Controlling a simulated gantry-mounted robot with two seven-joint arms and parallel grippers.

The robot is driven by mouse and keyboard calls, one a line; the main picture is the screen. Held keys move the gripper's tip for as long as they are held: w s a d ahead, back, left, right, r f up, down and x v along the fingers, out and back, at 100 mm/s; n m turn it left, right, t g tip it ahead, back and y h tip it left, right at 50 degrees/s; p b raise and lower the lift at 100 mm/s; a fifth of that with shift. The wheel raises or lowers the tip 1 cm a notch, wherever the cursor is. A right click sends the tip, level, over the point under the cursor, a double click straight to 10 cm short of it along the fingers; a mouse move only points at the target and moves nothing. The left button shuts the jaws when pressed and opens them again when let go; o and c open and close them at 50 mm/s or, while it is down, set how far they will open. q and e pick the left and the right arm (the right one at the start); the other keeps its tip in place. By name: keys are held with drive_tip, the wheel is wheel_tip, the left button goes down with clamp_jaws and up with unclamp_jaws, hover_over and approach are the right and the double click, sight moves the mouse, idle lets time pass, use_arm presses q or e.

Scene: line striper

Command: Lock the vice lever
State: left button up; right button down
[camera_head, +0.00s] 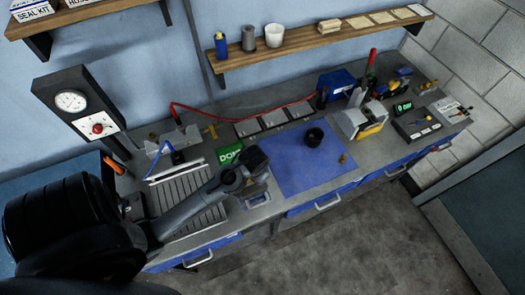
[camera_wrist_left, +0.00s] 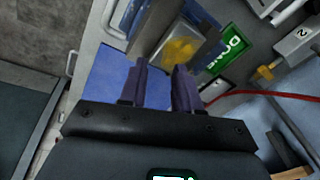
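A grey and yellow device (camera_head: 360,122), which looks like the vice, stands on the bench right of the blue mat. An upright lever with a red grip (camera_head: 372,60) rises behind it; I cannot tell whether it is locked. My left gripper (camera_head: 258,160) is over the bench, left of the mat and well away from the lever. In the left wrist view its two dark fingers (camera_wrist_left: 159,85) are apart with nothing between them. The lever is not clear in that view. My right gripper is not in view.
A blue mat (camera_head: 300,165) carries a black cup (camera_head: 314,137) and a small brass piece (camera_head: 343,158). A green DONE sign (camera_head: 229,155) stands near my left gripper; it also shows in the wrist view (camera_wrist_left: 228,50). A red cable (camera_head: 225,119) runs behind. A shelf (camera_head: 320,42) overhangs the back.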

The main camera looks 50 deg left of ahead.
use_arm(q)
drive_tip(key=w+a+f+n+g+h+b, duration=0.2)
drive_tip(key=w+a+n+g+h+b, duration=0.3)
drive_tip(key=w+a+n, duration=0.7)
drive_tip(key=shift+m+t+h, duration=0.3)
drive_tip(key=shift+m+t, duration=0.3)
drive_tip(key=shift+m, duration=0.2)
drive_tip(key=f, duration=0.3)
drive_tip(key=s+f, duration=0.1)
drive_tip(key=f, duration=0.5)
drive_tip(key=shift+s+a+f, duration=0.1)
drive_tip(key=shift+s+f, duration=0.15)
drive_tip(key=shift+s, duration=0.05)
clamp_jaws()
